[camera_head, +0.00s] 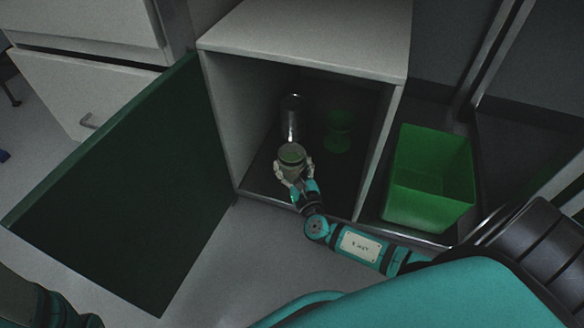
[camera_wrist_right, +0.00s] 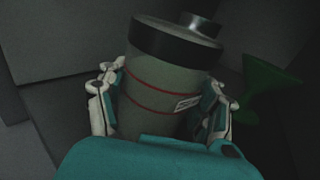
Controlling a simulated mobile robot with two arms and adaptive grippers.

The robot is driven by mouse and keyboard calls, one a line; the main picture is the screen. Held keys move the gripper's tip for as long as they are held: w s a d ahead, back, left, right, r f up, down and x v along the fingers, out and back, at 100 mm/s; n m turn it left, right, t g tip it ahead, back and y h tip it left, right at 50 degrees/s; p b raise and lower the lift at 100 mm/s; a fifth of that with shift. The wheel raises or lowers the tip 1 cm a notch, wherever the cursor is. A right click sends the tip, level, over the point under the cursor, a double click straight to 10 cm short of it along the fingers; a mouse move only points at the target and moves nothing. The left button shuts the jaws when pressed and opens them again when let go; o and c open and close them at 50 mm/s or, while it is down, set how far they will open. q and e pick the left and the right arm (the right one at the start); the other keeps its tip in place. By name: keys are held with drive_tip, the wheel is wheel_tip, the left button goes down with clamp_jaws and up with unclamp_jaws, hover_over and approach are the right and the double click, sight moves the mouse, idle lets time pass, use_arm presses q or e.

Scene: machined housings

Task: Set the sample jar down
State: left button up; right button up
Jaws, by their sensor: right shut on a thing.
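The sample jar (camera_head: 291,155) is a grey-green cylinder with a dark lid. My right gripper (camera_head: 294,174) is shut on it inside the front of the open cabinet (camera_head: 221,122). In the right wrist view the jar (camera_wrist_right: 158,90) shows red bands and a small white label, and it looks tilted in that picture. The fingers of my right gripper (camera_wrist_right: 165,100) press on both its sides. The jar's base is hidden, so I cannot tell whether it touches the cabinet floor. My left gripper is not in view.
Behind the jar stand a shiny metal cylinder (camera_head: 292,117) and a green hourglass-shaped thing (camera_head: 339,132), which also shows in the wrist view (camera_wrist_right: 266,84). The cabinet's dark green door (camera_head: 130,190) stands open at left. A green bin (camera_head: 430,178) stands right of the cabinet.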

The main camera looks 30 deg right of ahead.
drive_tip(key=o, duration=1.7)
drive_tip(key=shift+r, duration=0.15)
drive_tip(key=shift+s, duration=0.3)
drive_tip(key=p+v, duration=0.4)
drive_tip(key=v, duration=0.6)
drive_tip(key=shift+s+a+p, duration=0.1)
drive_tip(key=shift+s+p, duration=0.15)
drive_tip(key=shift+p, duration=0.1)
drive_tip(key=shift+s+a, duration=0.1)
drive_tip(key=shift+s, duration=0.35)
